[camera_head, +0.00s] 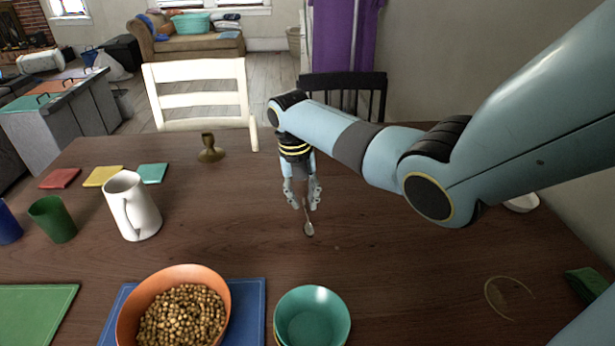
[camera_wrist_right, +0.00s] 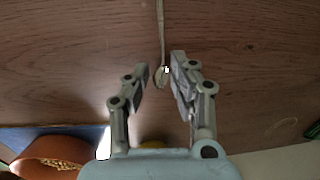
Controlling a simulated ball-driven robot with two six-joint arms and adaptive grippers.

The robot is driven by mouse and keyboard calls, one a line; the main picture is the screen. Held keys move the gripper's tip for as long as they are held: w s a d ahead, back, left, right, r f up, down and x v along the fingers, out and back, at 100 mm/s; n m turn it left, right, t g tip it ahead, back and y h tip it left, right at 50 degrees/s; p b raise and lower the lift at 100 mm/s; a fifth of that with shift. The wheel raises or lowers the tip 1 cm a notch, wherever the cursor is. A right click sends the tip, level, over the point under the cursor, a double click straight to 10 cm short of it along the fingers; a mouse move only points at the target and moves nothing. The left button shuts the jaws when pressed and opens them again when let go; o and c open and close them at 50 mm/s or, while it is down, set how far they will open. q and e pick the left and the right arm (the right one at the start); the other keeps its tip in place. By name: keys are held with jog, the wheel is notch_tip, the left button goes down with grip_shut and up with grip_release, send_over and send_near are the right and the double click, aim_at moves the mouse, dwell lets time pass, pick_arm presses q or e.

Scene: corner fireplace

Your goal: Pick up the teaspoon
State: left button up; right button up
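The teaspoon (camera_head: 308,229) is a small silvery spoon lying on the brown wooden table (camera_head: 400,270). Its bowl end points toward me and its handle runs back beneath my right gripper (camera_head: 304,202). In the right wrist view the spoon's bowl (camera_wrist_right: 162,77) shows between the two fingertips (camera_wrist_right: 159,68), nearer the right one, and the thin handle runs up out of the frame. My right gripper points down and is open, its fingers on either side of the spoon. Whether a finger touches the spoon cannot be told. My left gripper is not in view.
A white mug (camera_head: 143,215), a green cup (camera_head: 52,219) and a brass candlestick (camera_head: 210,148) stand to the left. An orange bowl (camera_head: 140,300) of nuts or chickpeas and a teal bowl (camera_head: 312,315) stand in front. The table around the spoon is clear.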

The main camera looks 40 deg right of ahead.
aim_at(307, 218)
jog(key=f, duration=0.4)
jog(key=shift+s+f+b, duration=0.35)
jog(key=shift+f, duration=0.05)
grip_shut()
jog(key=shift+r, duration=0.15)
